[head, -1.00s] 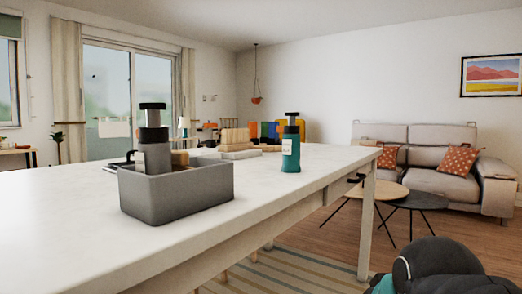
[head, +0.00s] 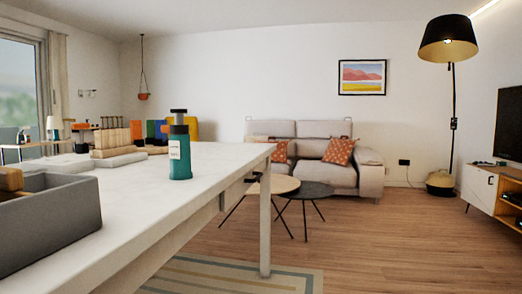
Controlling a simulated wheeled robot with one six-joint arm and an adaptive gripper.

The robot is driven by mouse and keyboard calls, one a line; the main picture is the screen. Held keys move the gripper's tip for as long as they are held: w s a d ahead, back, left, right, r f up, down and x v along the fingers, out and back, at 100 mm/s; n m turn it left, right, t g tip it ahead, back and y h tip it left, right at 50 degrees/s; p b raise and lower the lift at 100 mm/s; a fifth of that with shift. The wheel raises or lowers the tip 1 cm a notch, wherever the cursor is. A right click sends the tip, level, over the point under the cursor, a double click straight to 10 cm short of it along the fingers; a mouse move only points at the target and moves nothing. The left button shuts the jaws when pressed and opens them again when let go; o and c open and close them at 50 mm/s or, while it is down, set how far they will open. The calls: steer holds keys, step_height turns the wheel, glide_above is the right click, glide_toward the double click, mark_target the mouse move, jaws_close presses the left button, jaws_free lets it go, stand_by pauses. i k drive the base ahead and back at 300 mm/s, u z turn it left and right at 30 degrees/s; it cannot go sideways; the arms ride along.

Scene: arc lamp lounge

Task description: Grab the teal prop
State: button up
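The teal prop (head: 180,153) is a small upright bottle-like thing with a pale label and a dark and grey top. It stands on the white table (head: 150,198), near the table's right edge. Nothing touches it in the head view. My gripper is out of view.
A grey open box (head: 50,225) sits on the table at the near left. Wooden blocks (head: 118,140) stand on a pale base behind the prop. Two round low tables (head: 305,190) and a sofa (head: 310,160) lie beyond. The wood floor (head: 400,240) at the right is clear.

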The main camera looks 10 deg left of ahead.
mark_target(179, 145)
steer(key=z, duration=0.5)
steer(key=i, duration=1.55)
steer(key=u, duration=3.9)
